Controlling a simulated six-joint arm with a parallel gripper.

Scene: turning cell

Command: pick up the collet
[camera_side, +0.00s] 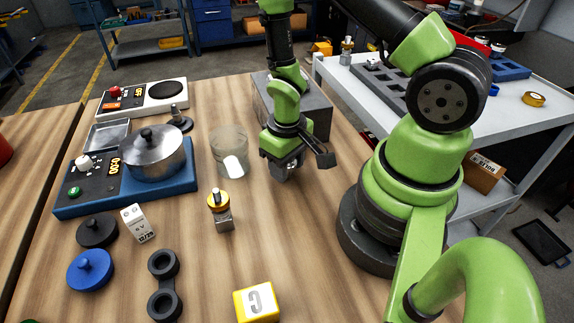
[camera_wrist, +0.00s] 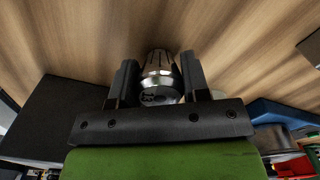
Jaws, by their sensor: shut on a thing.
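The collet (camera_wrist: 160,80) is a shiny silver, slotted, round part. In the wrist view it sits between the two black fingers of my gripper (camera_wrist: 158,70), which is shut on it. Its slotted end points away from the camera, toward the wooden table. In the side view my gripper (camera_side: 284,172) points down low over the table, right of the glass beaker. The collet is mostly hidden there by the gripper, and I cannot tell whether it touches the table.
A grey box (camera_side: 318,112) stands close behind my gripper. The glass beaker (camera_side: 229,150) and a yellow-topped metal part (camera_side: 219,208) are to the left. A steel pot (camera_side: 155,155) sits on a blue-based unit. A yellow cube (camera_side: 257,303) lies at the front. The table between cube and gripper is clear.

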